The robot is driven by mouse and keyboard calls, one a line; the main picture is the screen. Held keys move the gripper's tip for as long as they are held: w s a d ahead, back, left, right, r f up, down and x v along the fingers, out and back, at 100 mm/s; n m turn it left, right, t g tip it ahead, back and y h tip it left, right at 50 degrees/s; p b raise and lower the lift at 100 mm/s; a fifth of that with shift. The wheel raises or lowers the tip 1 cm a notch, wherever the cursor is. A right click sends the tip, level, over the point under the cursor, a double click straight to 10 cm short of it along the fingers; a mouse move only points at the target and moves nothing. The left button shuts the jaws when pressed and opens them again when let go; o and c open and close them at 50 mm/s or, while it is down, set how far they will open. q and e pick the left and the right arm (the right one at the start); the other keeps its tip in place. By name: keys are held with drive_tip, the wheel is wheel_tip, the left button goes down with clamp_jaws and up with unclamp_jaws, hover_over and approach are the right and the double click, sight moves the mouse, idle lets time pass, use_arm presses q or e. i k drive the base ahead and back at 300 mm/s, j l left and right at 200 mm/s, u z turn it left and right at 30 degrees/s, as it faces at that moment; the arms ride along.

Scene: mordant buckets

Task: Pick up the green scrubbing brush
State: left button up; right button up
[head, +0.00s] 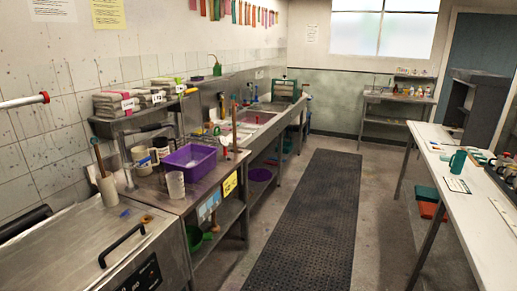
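I cannot make out the green scrubbing brush for sure in the head view. Several small green things show. A green object with a thin curved top (217,69) stands on the wall shelf above the sink. A small bright green patch (178,80) is at the stacked folded cloths. A green vessel (194,238) is on the low shelf under the near bench. A teal-green mug-like object (458,161) stands on the right table. All are too small to show bristles. Neither of my grippers is in view.
A purple basin (190,161) and pale cups (175,184) crowd the near left bench. A steel machine with a black handle (122,245) fills the lower left. A long white table (465,215) runs along the right. The dark floor mat (300,225) between is clear.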

sight(218, 134)
drive_tip(key=i+u, duration=0.1)
drive_tip(key=i, duration=0.4)
drive_tip(key=i+l+u, duration=0.1)
drive_tip(key=i, duration=0.45)
drive_tip(key=i+l+u, duration=0.1)
drive_tip(key=i, duration=0.4)
drive_tip(key=i+l+u, duration=0.35)
drive_tip(key=i+u, duration=0.15)
drive_tip(key=i, duration=0.2)
drive_tip(key=k, duration=0.8)
drive_tip(key=k+u, duration=0.15)
drive_tip(key=u, duration=0.2)
drive_tip(key=k+u, duration=0.15)
drive_tip(key=u, duration=0.25)
drive_tip(key=k+j+u, duration=0.1)
drive_tip(key=u, duration=2.05)
drive_tip(key=k+l+u, duration=0.1)
drive_tip(key=l, duration=0.2)
drive_tip(key=k+l+u, duration=0.1)
drive_tip(key=l, duration=0.2)
drive_tip(key=k+l+u, duration=0.1)
drive_tip(key=l, duration=0.2)
drive_tip(key=k+l, duration=0.2)
drive_tip(key=l, duration=0.15)
drive_tip(key=k+l, duration=0.15)
drive_tip(key=l, duration=0.15)
drive_tip(key=k+l, duration=0.2)
drive_tip(key=l, duration=0.15)
